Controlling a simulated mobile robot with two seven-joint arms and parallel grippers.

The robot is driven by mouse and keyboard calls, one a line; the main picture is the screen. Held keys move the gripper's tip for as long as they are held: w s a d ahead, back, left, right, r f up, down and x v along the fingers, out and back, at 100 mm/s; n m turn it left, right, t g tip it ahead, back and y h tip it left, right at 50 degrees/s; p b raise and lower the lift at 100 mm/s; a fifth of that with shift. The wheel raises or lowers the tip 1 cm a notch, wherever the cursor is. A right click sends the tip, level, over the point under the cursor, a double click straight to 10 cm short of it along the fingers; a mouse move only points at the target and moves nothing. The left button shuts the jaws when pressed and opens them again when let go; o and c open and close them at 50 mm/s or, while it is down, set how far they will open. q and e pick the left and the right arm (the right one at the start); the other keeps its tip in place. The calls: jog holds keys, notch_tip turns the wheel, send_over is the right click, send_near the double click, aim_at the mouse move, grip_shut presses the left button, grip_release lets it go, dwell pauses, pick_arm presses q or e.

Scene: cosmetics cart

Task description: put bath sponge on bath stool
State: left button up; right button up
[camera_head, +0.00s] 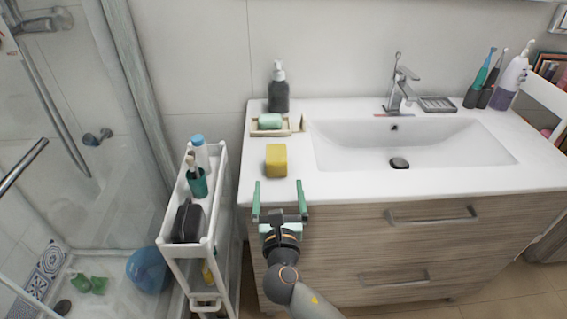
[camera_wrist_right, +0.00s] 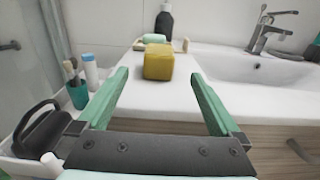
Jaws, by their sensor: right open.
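The yellow block-shaped bath sponge (camera_head: 276,160) sits on the white counter near its left front, left of the basin. It also shows in the right wrist view (camera_wrist_right: 158,62), beyond and between the fingertips. My right gripper (camera_head: 278,187) is open and empty at the counter's front edge, with its green fingers pointing at the sponge and apart from it. No thing is clearly a bath stool; a round blue object (camera_head: 148,270) stands on the shower floor at lower left, partly behind the cart, and I cannot tell whether it is the stool. My left gripper is out of view.
A white cart (camera_head: 165,238) with bottles and a black case stands left of the vanity. A soap dish (camera_head: 270,131) and dark dispenser (camera_head: 278,92) are behind the sponge. The sink basin (camera_head: 405,145) lies to the right. Shower glass is at far left.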

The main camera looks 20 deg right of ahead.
aim_at(276, 152)
jog(key=x, duration=0.6)
jog(key=shift+w, duration=0.35)
jog(key=x, duration=0.5)
jog(key=shift+w+d+r, duration=0.15)
jog(key=shift+w+r, duration=0.1)
jog(key=shift+w, duration=0.05)
jog(key=c, duration=1.5)
jog(key=shift+r, duration=0.1)
